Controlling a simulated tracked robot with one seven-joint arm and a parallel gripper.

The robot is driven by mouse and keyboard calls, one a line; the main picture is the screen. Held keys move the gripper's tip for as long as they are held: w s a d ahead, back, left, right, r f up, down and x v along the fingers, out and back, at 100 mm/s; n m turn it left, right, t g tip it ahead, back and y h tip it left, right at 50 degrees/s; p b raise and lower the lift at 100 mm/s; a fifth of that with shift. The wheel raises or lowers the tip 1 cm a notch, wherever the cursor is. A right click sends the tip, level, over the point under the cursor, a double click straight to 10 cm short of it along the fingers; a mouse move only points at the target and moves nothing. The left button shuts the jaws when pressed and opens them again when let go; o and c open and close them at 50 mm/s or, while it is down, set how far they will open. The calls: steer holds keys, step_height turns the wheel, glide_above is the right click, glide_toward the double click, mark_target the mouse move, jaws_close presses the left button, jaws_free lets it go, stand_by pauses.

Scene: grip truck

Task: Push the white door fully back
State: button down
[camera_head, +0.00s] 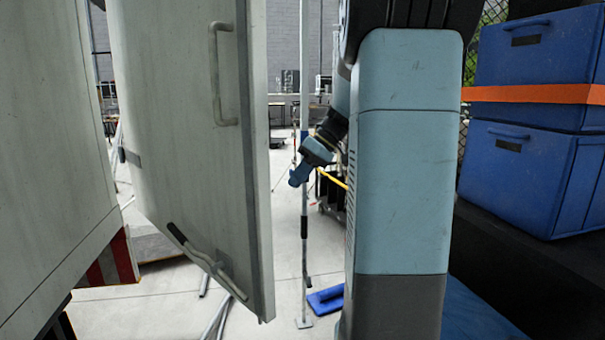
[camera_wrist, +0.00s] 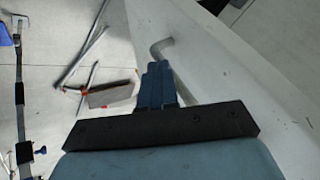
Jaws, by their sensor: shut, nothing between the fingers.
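The white door (camera_head: 180,140) stands partly open on the left in the head view, its edge toward me. It has an upright grab handle (camera_head: 222,75) near the top and a slanted lever with a dark grip (camera_head: 208,262) near the bottom. My gripper (camera_head: 295,180) is shut and empty, to the right of the door's edge, with a gap between them in the picture. In the wrist view my gripper (camera_wrist: 158,68) points toward the door (camera_wrist: 235,70), with a bent metal handle (camera_wrist: 162,47) just beyond the fingertips. I cannot tell whether they touch.
The white truck body (camera_head: 50,150) is at far left, with a red and white striped panel (camera_head: 108,265). Blue crates (camera_head: 525,170) with an orange strap stand at right. A thin upright pole (camera_head: 304,215) stands beyond my gripper. Metal tubes (camera_wrist: 85,45) lie on the floor.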

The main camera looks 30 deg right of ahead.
steer(key=a+f, duration=0.4)
steer(key=a, duration=0.3)
steer(key=shift+f, duration=0.3)
steer(key=shift+a, duration=0.1)
